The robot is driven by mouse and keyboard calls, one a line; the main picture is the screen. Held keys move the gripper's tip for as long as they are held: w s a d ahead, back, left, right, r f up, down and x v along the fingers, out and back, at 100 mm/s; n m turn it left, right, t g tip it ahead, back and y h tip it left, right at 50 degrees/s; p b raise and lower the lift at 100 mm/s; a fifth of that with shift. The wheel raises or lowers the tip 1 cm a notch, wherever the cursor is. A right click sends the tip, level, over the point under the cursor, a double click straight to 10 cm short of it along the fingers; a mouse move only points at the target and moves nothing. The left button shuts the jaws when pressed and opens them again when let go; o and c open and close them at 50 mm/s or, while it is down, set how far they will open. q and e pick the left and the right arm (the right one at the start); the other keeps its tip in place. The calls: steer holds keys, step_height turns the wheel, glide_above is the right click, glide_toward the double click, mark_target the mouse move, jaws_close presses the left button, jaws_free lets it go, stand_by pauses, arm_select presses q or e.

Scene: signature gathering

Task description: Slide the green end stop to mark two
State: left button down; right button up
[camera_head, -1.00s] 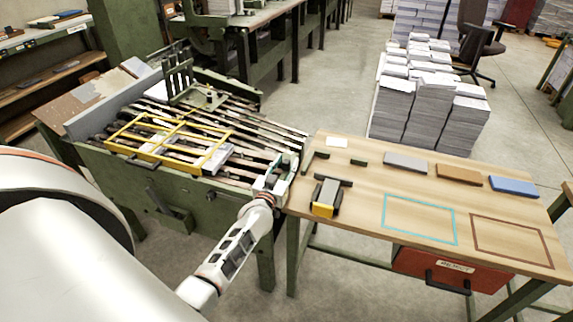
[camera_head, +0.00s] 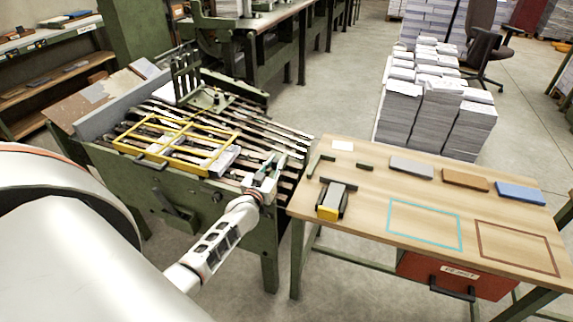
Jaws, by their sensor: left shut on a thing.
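My left gripper (camera_head: 264,179) is at the front right part of the gathering machine's slatted bed (camera_head: 240,125). It is shut on a small green piece, which looks like the green end stop (camera_head: 268,163); the fingers hide part of it. The mark numbers are too small to read. A yellow frame (camera_head: 180,143) lies over the bed to the left of the gripper. My right gripper is not in view.
A wooden table (camera_head: 370,205) stands to the right. It holds a yellow-ended grey block (camera_head: 330,204), small dark green bars (camera_head: 321,164), grey, brown and blue slabs, and cyan and brown outlines. A red drawer (camera_head: 455,275) hangs below. Paper stacks stand behind.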

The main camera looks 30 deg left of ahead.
arm_select(q)
steer(key=shift+a, duration=0.25)
steer(key=c, duration=1.9)
jaws_free()
steer(key=shift+s+a, duration=0.1)
steer(key=shift+a, duration=0.05)
steer(key=shift+s+d, duration=0.25)
steer(key=v, duration=1.1)
steer(key=shift+s, duration=0.2)
